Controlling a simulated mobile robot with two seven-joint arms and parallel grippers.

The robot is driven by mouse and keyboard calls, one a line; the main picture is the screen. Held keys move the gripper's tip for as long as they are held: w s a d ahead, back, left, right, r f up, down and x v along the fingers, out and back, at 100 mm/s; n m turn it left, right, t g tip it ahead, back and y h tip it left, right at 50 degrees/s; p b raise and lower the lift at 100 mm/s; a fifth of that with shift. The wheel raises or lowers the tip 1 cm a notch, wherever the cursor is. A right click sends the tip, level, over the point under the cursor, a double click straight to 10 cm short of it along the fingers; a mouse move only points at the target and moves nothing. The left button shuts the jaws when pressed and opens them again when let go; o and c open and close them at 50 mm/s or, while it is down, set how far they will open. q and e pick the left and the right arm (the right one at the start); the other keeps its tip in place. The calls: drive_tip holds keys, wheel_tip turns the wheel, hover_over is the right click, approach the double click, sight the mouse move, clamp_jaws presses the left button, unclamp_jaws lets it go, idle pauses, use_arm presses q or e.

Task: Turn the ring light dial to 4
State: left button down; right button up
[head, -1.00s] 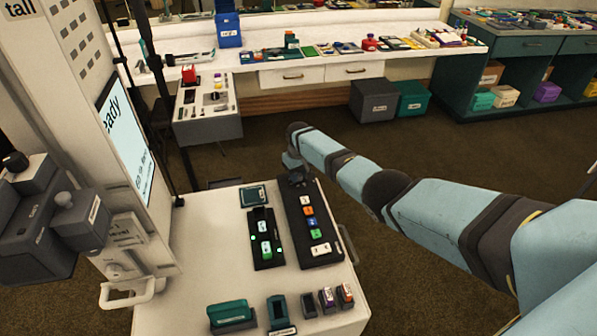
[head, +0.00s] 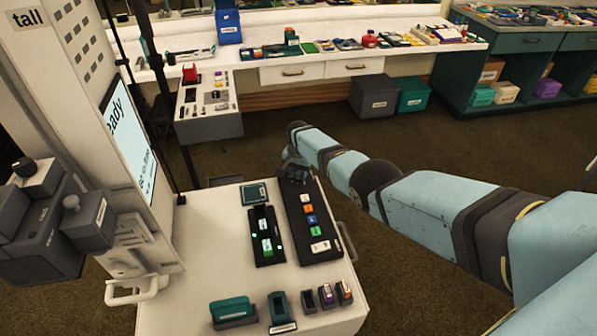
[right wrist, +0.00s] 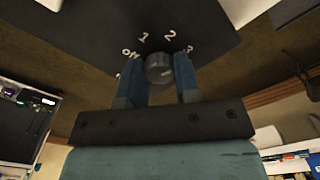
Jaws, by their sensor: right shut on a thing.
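The ring light dial (right wrist: 158,68) is a small round grey knob on a dark face (right wrist: 120,25) in the right wrist view. White marks "off", 1, 2 and a partly seen 3 curve around it. My right gripper (right wrist: 158,78) has its two blue fingers closed on either side of the knob. A faint line shows on the knob, but I cannot tell which mark it points to. In the head view my right gripper (head: 297,172) is at the far end of a long dark panel (head: 325,250) on the white cart, and the dial is hidden there. My left gripper is not in view.
The cart top (head: 190,275) also holds a dark panel with green lights (head: 265,250), a teal block (head: 232,311) and several small holders near its front edge. A tall white machine (head: 60,70) with a screen stands at the left. Open floor lies right of the cart.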

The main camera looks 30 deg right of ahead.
sight(299, 173)
drive_tip(key=m, duration=0.5)
drive_tip(key=shift+m, duration=0.3)
drive_tip(key=m, duration=0.4)
drive_tip(key=shift+m, duration=0.4)
drive_tip(key=shift+r, duration=0.1)
drive_tip(key=o, duration=0.9)
wheel_tip(299, 173, up, 6)
drive_tip(key=p, duration=0.3)
drive_tip(key=shift+p, duration=0.35)
wheel_tip(299, 173, up, 8)
drive_tip(key=shift+f+p, duration=0.1)
drive_tip(key=shift+p, duration=0.2)
